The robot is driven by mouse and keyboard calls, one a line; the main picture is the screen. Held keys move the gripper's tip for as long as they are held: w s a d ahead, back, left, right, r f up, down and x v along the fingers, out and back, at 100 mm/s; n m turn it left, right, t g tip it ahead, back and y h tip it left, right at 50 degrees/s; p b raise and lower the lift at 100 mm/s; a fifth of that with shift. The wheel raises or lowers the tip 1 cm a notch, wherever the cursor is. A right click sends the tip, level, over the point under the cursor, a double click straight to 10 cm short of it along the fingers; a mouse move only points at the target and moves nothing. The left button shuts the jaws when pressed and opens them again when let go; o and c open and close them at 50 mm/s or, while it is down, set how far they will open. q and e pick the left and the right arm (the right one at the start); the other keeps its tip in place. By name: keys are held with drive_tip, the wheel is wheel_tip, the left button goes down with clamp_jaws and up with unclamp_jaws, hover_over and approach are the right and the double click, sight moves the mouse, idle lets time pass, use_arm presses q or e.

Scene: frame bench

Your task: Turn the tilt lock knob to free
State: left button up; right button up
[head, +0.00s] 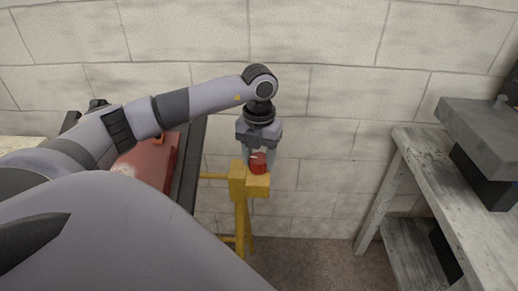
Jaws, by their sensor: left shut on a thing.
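The red tilt lock knob (258,161) sits on a yellow block (250,182) at the top of a yellow frame post. My left gripper (258,160) comes down from above with its fingers on either side of the knob and is shut on it. The fingers partly cover the knob, and I cannot make out its turn position or any markings. My right gripper is not in view.
A worn wooden bench (455,195) with a grey metal block (485,135) stands at the right. A pale block wall (335,150) is close behind. Floor (315,263) shows between frame and bench.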

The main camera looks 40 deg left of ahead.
sight(259, 158)
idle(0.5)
use_arm(q)
drive_tip(key=o, duration=1)
drive_tip(key=shift+o, duration=0.2)
drive_tip(key=shift+r, duration=3.6)
